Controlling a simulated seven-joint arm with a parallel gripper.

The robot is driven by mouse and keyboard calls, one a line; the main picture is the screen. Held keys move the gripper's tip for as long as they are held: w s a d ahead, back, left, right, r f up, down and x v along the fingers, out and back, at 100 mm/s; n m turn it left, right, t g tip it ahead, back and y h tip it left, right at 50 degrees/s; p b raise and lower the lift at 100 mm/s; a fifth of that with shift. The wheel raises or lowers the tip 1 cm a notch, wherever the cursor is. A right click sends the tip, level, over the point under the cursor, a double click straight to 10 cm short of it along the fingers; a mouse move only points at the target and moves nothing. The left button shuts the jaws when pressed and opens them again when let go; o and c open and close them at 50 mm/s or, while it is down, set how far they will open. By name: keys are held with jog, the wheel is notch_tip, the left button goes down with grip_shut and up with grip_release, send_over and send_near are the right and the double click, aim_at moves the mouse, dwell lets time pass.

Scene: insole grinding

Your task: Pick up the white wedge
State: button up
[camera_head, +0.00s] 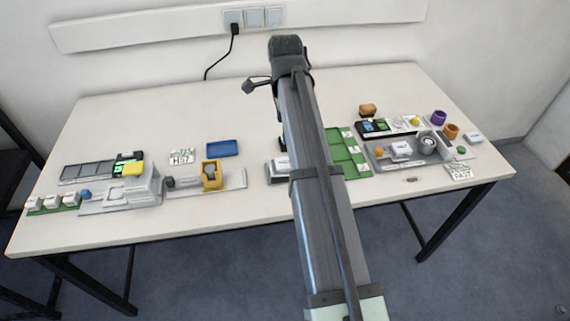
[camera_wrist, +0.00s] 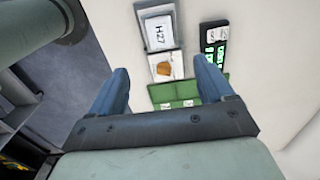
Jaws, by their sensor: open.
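No piece can be told for sure as the white wedge. A white piece marked H27 (camera_wrist: 158,30) lies in a grey tray beyond my fingers in the wrist view. In the head view, small white blocks (camera_head: 52,201) sit on a green strip at the far left, and another white block (camera_head: 474,136) is at the right. A white-topped piece (camera_head: 279,168) shows beside my arm, partly hidden. My gripper (camera_wrist: 162,85) is open with nothing seen between its blue fingers, above a green sectioned tray (camera_wrist: 176,92). In the head view my arm mostly hides the gripper.
A black device with a green display (camera_wrist: 215,45) stands right of the grey tray. An orange-brown lump (camera_wrist: 163,69) lies near it. Purple and orange cups (camera_head: 439,117) stand at the right. A blue tray (camera_head: 222,148) lies mid-table. The table's back left is clear.

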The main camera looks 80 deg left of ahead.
aim_at(284, 162)
notch_tip(284, 162, down, 14)
jog(key=shift+s+r, duration=0.15)
jog(key=c, duration=1.1)
dwell(0.4)
jog(key=shift+r, duration=0.15)
